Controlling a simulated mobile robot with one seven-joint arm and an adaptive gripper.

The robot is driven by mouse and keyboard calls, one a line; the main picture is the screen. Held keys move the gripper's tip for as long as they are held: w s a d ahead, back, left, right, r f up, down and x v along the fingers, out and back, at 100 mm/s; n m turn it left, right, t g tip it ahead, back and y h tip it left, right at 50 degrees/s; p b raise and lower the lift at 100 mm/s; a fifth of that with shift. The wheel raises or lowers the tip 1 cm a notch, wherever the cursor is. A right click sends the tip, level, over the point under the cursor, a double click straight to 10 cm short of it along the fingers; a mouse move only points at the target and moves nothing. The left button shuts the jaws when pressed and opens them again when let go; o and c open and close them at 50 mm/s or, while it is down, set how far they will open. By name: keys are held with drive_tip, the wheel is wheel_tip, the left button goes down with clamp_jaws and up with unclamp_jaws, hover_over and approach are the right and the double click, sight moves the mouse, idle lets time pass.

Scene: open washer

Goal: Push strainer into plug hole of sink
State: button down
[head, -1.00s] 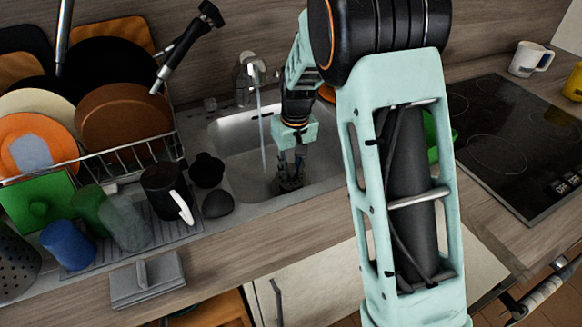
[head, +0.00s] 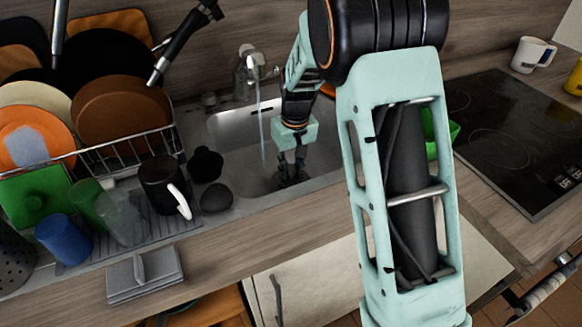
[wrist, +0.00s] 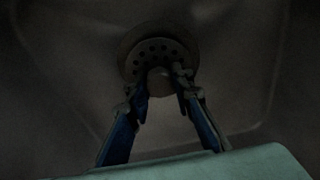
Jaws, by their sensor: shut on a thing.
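The sink (head: 228,125) is a metal basin in the counter, with my gripper (head: 291,178) reaching down into it in the head view. In the wrist view the strainer (wrist: 158,50) is a round disc with several holes, lying at the sink bottom. My gripper (wrist: 161,82) is shut on the strainer's central knob, with one finger on each side. The plug hole is hidden under the strainer. I cannot tell whether the strainer sits fully flush in it. The wrist view is dark.
A tap (head: 247,70) runs a thin stream of water into the sink, left of my gripper. A black mug (head: 160,185) and a dish rack (head: 128,158) with plates stand to the left. A cooktop (head: 515,140) lies to the right.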

sight(291, 168)
drive_tip(key=shift+f+b, duration=0.55)
drive_tip(key=shift+f, duration=0.35)
drive_tip(key=c, duration=1.6)
unclamp_jaws()
drive_tip(key=shift+r, duration=0.1)
drive_tip(key=shift+s+d+r+p, duration=0.1)
drive_tip(key=shift+s+r+p, duration=0.05)
drive_tip(key=shift+r+p, duration=0.95)
drive_tip(key=shift+s+r+p, duration=0.15)
drive_tip(key=shift+r+p, duration=0.5)
drive_tip(key=shift+r, duration=0.7)
drive_tip(key=shift+f, duration=0.1)
